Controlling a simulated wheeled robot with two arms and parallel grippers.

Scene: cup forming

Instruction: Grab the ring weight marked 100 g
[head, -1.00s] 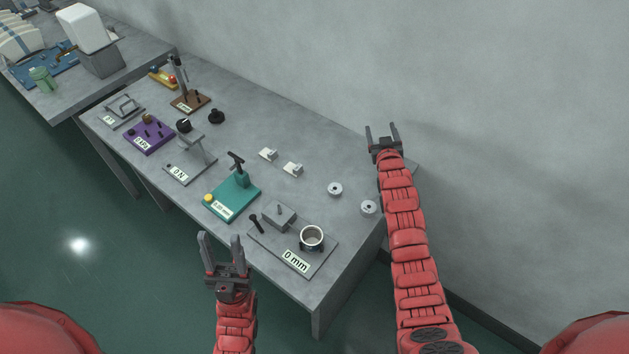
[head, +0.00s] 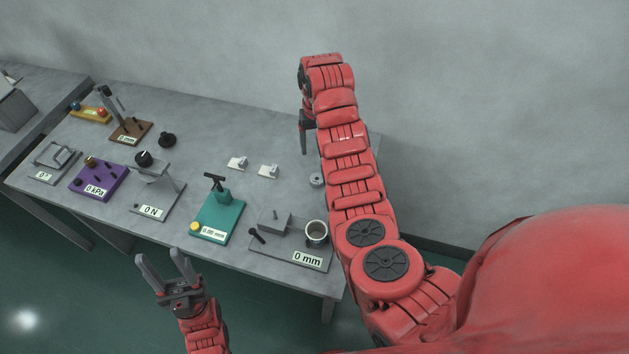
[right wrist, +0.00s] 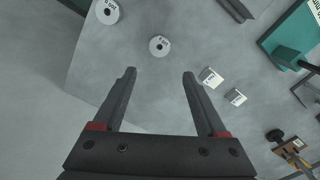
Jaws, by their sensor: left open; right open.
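Two grey ring weights lie on the table in the right wrist view. The larger-looking ring weight (right wrist: 108,11), at the top left near the table edge, has an upside-down label that seems to read 100 g. The other ring weight (right wrist: 159,45) has a smaller label I cannot read surely; it also shows in the head view (head: 317,181). My right arm hides the first weight in the head view. My right gripper (right wrist: 159,74) is open, empty and pointing down above the table (head: 305,140), apart from both weights. My left gripper (head: 162,256) is open and empty off the table's front edge.
Two small white blocks (head: 237,163) (head: 268,171) lie left of the weights. A plate marked 0 mm (head: 290,250) with a metal cup (head: 317,233) stands at the front right. A teal press (head: 217,217) and other devices stand further left. A wall rises behind the table.

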